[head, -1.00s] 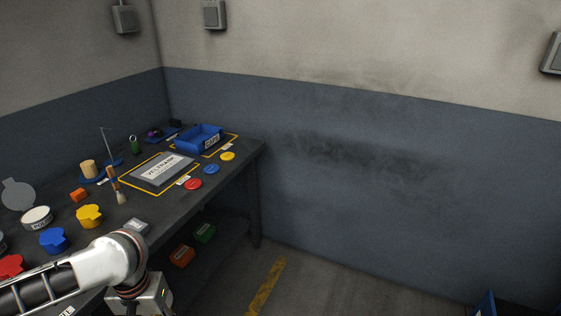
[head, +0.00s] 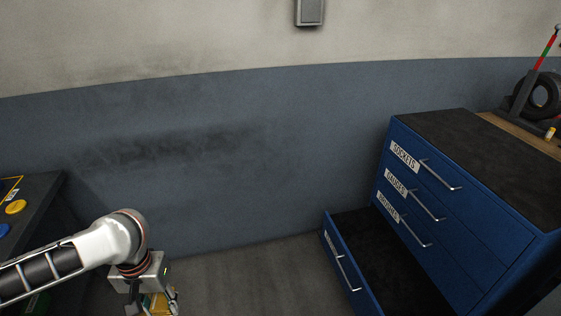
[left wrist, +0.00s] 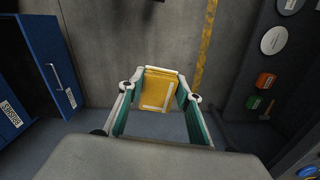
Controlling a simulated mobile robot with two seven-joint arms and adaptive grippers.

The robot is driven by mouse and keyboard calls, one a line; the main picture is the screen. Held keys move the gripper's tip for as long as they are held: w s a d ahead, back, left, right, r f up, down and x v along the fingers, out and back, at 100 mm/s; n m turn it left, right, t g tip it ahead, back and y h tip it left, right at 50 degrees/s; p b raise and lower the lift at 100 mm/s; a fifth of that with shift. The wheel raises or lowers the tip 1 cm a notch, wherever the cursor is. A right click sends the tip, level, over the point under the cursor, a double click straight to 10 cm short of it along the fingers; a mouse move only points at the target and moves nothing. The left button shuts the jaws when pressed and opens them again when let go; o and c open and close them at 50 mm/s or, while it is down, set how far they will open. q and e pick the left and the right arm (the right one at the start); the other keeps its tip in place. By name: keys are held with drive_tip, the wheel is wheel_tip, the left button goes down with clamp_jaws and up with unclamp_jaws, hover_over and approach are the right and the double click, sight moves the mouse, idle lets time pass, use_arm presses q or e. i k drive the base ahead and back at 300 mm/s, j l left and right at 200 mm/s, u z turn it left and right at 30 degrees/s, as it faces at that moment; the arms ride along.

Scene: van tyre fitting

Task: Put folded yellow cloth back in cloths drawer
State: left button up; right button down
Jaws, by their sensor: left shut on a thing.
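My left gripper (head: 150,300) is at the lower left of the head view, pointing down. It is shut on the folded yellow cloth (left wrist: 158,90), which shows between its fingers in the left wrist view. In the head view only a bit of the cloth (head: 160,304) shows at the bottom edge. The lowest drawer (head: 352,268) of the blue cabinet (head: 490,220) is pulled out; its label is too small to read. The part of its inside that shows looks dark and bare. The gripper is well to the left of this drawer, apart from it. My right gripper is not in view.
The upper drawers of the cabinet are shut, with bar handles sticking out. A dark workbench (head: 38,205) is at the left edge. A wooden top with a tyre (head: 541,92) is behind the cabinet at right. The floor (head: 245,275) between bench and drawer is clear.

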sight(370, 285)
drive_tip(key=i+z, duration=0.1)
drive_tip(key=z, duration=0.75)
drive_tip(key=i+j+z, duration=0.1)
drive_tip(key=z, duration=0.3)
drive_tip(key=i+j+z, duration=0.1)
drive_tip(key=z, duration=0.25)
drive_tip(key=j+z, duration=0.35)
drive_tip(key=i+j+z, duration=0.1)
drive_tip(key=z, duration=0.2)
drive_tip(key=j+z, duration=0.45)
drive_tip(key=j, duration=0.35)
drive_tip(key=i+j, duration=0.1)
drive_tip(key=j, duration=0.65)
drive_tip(key=i, duration=0.4)
drive_tip(key=z, duration=0.05)
